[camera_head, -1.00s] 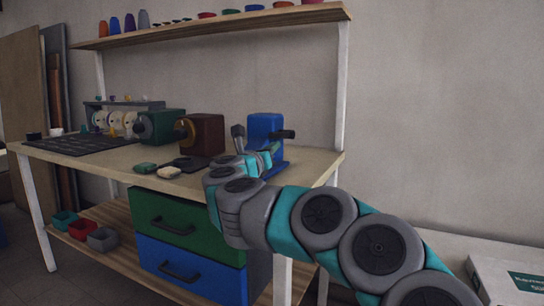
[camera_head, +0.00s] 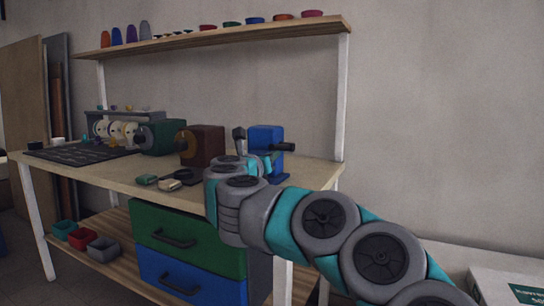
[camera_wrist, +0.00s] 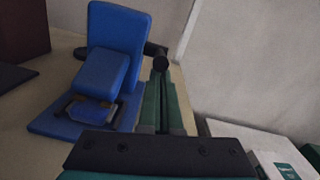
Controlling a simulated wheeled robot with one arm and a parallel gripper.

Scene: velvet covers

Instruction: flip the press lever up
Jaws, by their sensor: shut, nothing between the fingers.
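The press (camera_head: 265,139) is a blue block-shaped unit on a blue base near the right end of the workbench. Its black lever (camera_head: 283,147) sticks out to the right, roughly level. In the wrist view the press (camera_wrist: 119,38) stands at the left, and the dark rounded end of the lever (camera_wrist: 161,62) shows beside it. My gripper (camera_wrist: 162,78) is shut and empty. Its green fingers point toward the lever end, with the tips just below it in the picture; I cannot tell whether they touch. In the head view my wrist hides the fingers and the front of the press.
A brown block-shaped machine (camera_head: 203,146) and a green machine (camera_head: 160,137) stand left of the press on the workbench (camera_head: 110,172). A shelf (camera_head: 220,34) with small cups runs above. A white box (camera_head: 500,288) lies at the lower right.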

